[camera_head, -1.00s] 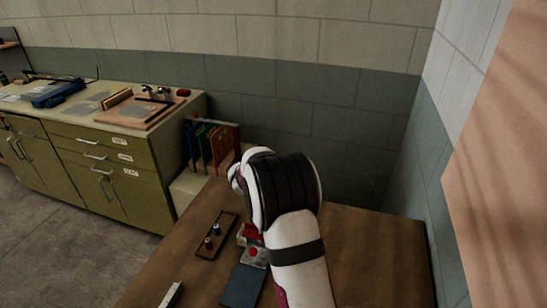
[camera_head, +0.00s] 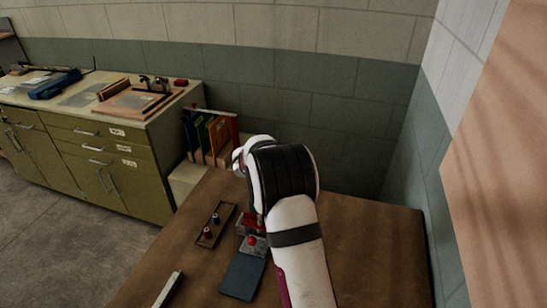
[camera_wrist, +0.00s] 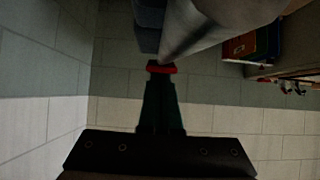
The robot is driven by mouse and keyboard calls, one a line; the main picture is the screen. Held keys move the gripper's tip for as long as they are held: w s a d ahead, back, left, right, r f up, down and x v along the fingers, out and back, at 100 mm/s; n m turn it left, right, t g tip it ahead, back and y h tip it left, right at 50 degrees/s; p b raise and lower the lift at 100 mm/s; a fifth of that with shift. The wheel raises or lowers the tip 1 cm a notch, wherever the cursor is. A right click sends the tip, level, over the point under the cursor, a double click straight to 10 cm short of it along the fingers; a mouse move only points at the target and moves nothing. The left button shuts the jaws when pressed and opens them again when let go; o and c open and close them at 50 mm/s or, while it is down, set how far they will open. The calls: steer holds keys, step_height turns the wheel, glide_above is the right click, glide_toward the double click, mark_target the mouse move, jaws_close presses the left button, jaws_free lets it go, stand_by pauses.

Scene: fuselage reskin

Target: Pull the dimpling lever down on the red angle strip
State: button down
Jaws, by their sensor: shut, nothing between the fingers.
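A small grey and red device (camera_head: 251,228) stands on the brown table, partly hidden behind my arm; a round red knob shows on its near part. I cannot make out its lever or a separate red angle strip. In the head view my gripper is hidden behind my own wrist, above or beyond the device. In the wrist view my gripper (camera_wrist: 161,80) is shut, its dark fingers together and pointing up the picture. A red piece (camera_wrist: 162,67) shows at the fingertips; I cannot tell whether it belongs to the fingers or lies beyond them.
A dark blue plate (camera_head: 242,277) lies in front of the device. A brown tray (camera_head: 214,227) with small red and blue pieces is left of it. A pale bar (camera_head: 168,289) lies near the front. The table's right side (camera_head: 385,250) is clear. Walls stand behind and right.

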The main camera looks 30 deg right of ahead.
steer(key=r, duration=0.2)
steer(key=w+d+r, duration=0.1)
steer(key=shift+d+r, duration=0.1)
steer(key=shift+r, duration=0.3)
steer(key=v, duration=1)
steer(key=shift+w+r, duration=0.15)
steer(key=shift+r, duration=0.05)
